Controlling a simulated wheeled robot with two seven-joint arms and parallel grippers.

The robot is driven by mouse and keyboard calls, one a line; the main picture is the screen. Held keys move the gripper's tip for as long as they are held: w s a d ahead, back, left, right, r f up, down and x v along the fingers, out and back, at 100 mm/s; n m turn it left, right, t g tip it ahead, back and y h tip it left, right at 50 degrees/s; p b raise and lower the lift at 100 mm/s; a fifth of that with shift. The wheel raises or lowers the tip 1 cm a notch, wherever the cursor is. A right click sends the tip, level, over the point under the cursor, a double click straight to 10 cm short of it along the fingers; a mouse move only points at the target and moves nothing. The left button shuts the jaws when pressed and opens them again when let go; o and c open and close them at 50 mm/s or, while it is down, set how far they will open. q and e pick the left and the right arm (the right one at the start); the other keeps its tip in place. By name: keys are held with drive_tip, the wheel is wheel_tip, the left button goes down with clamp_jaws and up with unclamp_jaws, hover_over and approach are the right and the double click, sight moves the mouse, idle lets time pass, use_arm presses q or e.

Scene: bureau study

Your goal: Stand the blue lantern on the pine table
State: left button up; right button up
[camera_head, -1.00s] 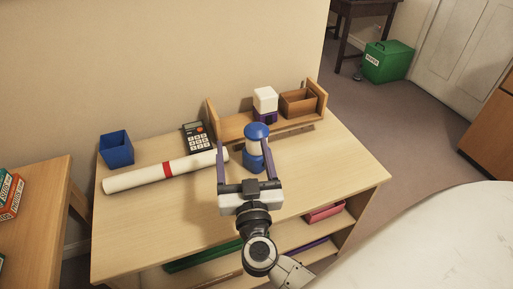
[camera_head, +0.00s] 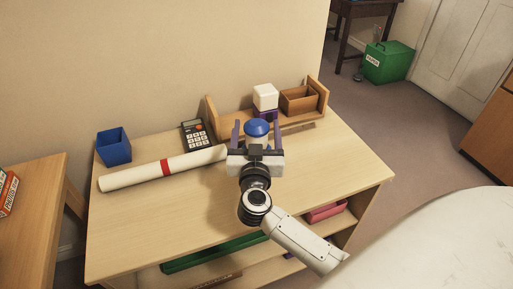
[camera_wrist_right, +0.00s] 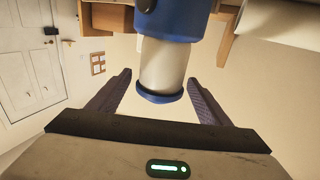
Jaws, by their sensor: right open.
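The blue lantern (camera_head: 257,128) has a blue domed top and a pale, whitish body. It stands upright on the light wood table (camera_head: 190,215), in front of the small wooden rack. My right gripper (camera_head: 257,138) is open, with one purple finger on each side of the lantern. The gripper's body hides the lantern's lower part in the head view. In the right wrist view the lantern (camera_wrist_right: 165,65) appears between the two fingers, with a gap on both sides. My left gripper is not in view.
The rack holds a white-and-purple container (camera_head: 265,97) and a brown box (camera_head: 299,101). Another wooden table (camera_head: 35,200) stands at far left. The table's front is clear.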

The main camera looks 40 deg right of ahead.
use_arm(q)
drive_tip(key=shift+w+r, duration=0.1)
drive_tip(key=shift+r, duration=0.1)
use_arm(e)
drive_tip(key=shift+w+d, duration=0.15)
drive_tip(key=shift+w, duration=0.05)
